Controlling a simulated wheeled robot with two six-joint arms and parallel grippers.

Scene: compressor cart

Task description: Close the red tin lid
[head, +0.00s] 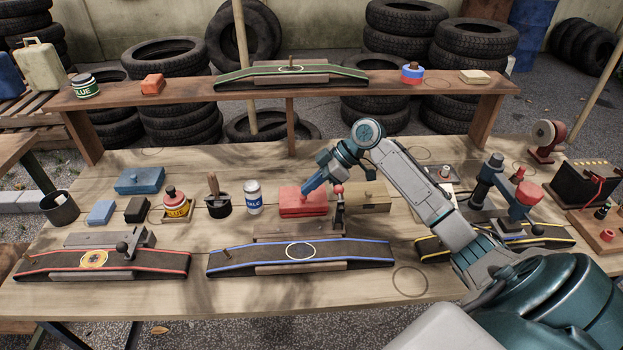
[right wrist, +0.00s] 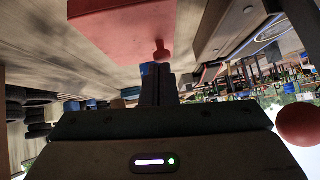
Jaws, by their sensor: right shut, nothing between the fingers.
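The red tin (head: 297,208) sits on the table near the middle, between a white can and a wooden box. Its top looks flat and down in the head view, though my gripper covers part of it, so I cannot tell if the lid is fully seated. In the right wrist view the tin's red face (right wrist: 125,22) fills the upper left, with a small red knob (right wrist: 161,52) at its edge. My right gripper (head: 306,194) is shut and empty, its fingertips (right wrist: 157,72) just by this knob; contact is unclear. My left gripper is not in view.
A red-knobbed lever (head: 338,200) stands close right of the tin, with the wooden box (head: 367,198) beyond. A white can (head: 253,196) stands to the left. The blue-edged belt (head: 220,258) lies in front. A raised shelf (head: 200,91) spans the back.

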